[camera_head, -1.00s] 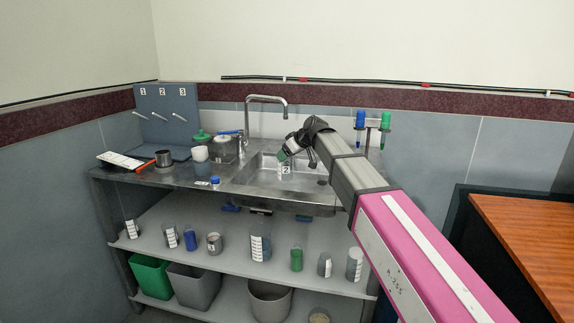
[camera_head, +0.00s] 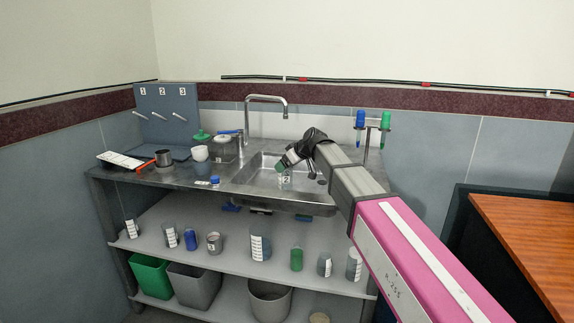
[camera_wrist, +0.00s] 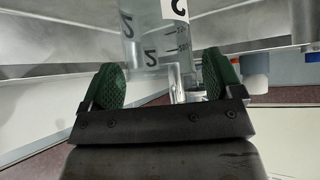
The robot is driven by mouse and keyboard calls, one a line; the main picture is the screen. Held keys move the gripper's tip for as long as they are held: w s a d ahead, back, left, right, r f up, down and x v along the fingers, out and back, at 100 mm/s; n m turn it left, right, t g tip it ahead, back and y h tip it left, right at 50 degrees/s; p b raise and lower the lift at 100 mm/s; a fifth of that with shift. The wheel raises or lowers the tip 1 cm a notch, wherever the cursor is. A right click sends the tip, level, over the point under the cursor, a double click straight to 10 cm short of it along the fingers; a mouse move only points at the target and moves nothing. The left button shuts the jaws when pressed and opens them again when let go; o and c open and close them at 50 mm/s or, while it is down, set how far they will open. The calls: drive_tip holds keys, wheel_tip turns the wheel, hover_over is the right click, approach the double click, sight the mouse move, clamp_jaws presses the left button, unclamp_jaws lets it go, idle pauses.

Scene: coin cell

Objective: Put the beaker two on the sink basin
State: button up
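Beaker two (camera_head: 286,181) is a clear glass beaker with a white label reading 2. It appears in the head view over or in the sink basin (camera_head: 246,180), in its middle. My gripper (camera_head: 281,168) is at the beaker from above and right.
The faucet (camera_head: 266,98) rises behind the basin. A rack with blue and green tubes (camera_head: 372,128) stands behind at right. The shelf below holds several containers.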

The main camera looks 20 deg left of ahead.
drive_tip(key=v, duration=1.2)
drive_tip(key=shift+r, duration=0.15)
